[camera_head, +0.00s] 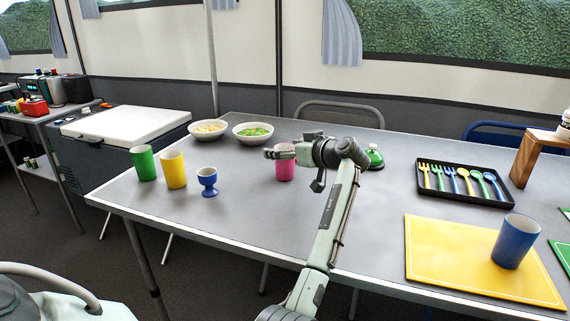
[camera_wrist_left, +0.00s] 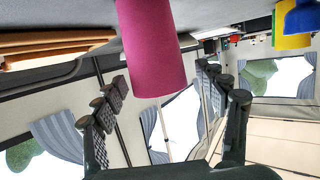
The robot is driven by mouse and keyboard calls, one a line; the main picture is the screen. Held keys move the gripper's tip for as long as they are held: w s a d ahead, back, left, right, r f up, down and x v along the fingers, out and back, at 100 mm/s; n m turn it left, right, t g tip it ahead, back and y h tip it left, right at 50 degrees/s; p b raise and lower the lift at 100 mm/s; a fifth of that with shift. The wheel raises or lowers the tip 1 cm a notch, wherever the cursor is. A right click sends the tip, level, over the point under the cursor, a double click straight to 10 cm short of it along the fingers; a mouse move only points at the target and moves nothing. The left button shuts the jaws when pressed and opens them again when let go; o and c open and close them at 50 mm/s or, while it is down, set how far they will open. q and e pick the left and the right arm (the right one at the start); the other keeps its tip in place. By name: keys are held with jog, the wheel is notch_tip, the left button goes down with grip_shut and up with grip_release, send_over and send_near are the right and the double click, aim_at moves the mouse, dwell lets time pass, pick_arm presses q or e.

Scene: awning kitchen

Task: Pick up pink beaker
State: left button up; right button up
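The pink beaker (camera_head: 285,171) stands on the grey table, partly hidden by my left gripper (camera_head: 280,153) at its upper part in the head view. In the left wrist view, which is upside down, the pink beaker (camera_wrist_left: 153,50) is large and lies ahead of the left gripper (camera_wrist_left: 162,78). The two fingers are spread wide, one on each side of the beaker's line, with clear gaps. The left gripper is open and holds nothing. My right gripper is in neither view.
A green cup (camera_head: 143,163), a yellow cup (camera_head: 174,169) and a blue egg cup (camera_head: 208,182) stand to the left. Two bowls (camera_head: 253,138) are behind. A green-topped object (camera_head: 374,157), a cutlery tray (camera_head: 421,194) and a blue cup (camera_head: 514,243) on a yellow mat (camera_head: 435,262) are right.

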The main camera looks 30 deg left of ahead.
pick_arm(q)
jog(key=c, duration=1.1)
jog(key=shift+r, duration=0.1)
jog(key=shift+c, duration=0.2)
